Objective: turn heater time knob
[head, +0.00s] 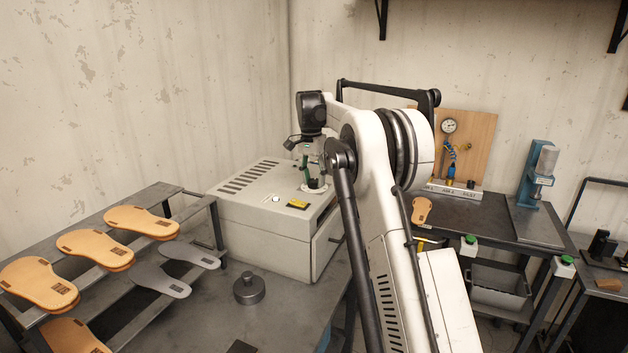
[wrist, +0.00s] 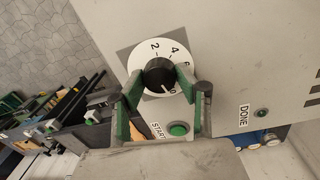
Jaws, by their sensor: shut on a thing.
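The heater (head: 262,222) is a pale grey box with vent slots on top, standing on the metal bench. Its time knob (wrist: 158,76) is black with a white numbered dial (wrist: 150,52) around it, on the heater's top face. My gripper (wrist: 160,82) is over the dial, its green-padded fingers on either side of the black knob and shut on it. In the head view my gripper (head: 312,180) points down at the heater top, and the knob is mostly hidden behind the fingers. The pointer's exact setting is hard to tell.
A green START button (wrist: 178,129) and a DONE lamp (wrist: 262,112) lie close to the dial. A dark round weight (head: 249,288) stands on the bench before the heater. A rack with several tan soles (head: 93,245) is at the left. A bench with a blue press (head: 538,172) is at the right.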

